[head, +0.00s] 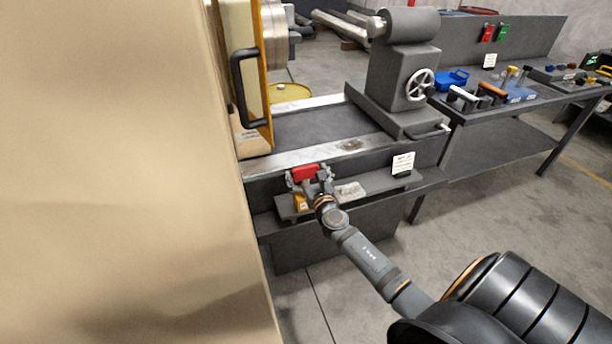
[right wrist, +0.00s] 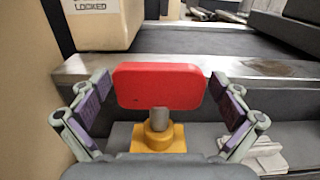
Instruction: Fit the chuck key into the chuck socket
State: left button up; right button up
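The chuck key has a red block handle (head: 306,173) and stands upright in a yellow holder (head: 300,202) on the grey tray (head: 375,186) at the lathe's front. In the right wrist view, its red handle (right wrist: 160,86) and short grey shaft show above the yellow holder (right wrist: 158,137). My right gripper (right wrist: 160,88) is open, one finger on each side of the handle, with a narrow gap at each side. It also shows in the head view (head: 309,174). The metal chuck (head: 275,32) is partly hidden behind the yellow-edged door; I cannot make out its socket. My left gripper is out of view.
A large beige panel fills the left of the head view. The door's black handle (head: 243,88) sticks out near the chuck. The tailstock (head: 403,75) with its handwheel stands at the right of the bed. A tool bench (head: 510,100) is farther right.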

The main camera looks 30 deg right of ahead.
jog(key=c, duration=1)
jog(key=shift+c, duration=0.2)
jog(key=shift+r, duration=0.25)
jog(key=r+p, duration=0.3)
jog(key=r, duration=0.1)
jog(key=shift+s, duration=0.2)
jog(key=s+r+p, duration=0.4)
jog(key=s+r, duration=0.4)
jog(key=s, duration=0.5)
jog(key=shift+s+d+r, duration=0.2)
jog(key=shift+s+d, duration=0.1)
jog(key=shift+d, duration=0.15)
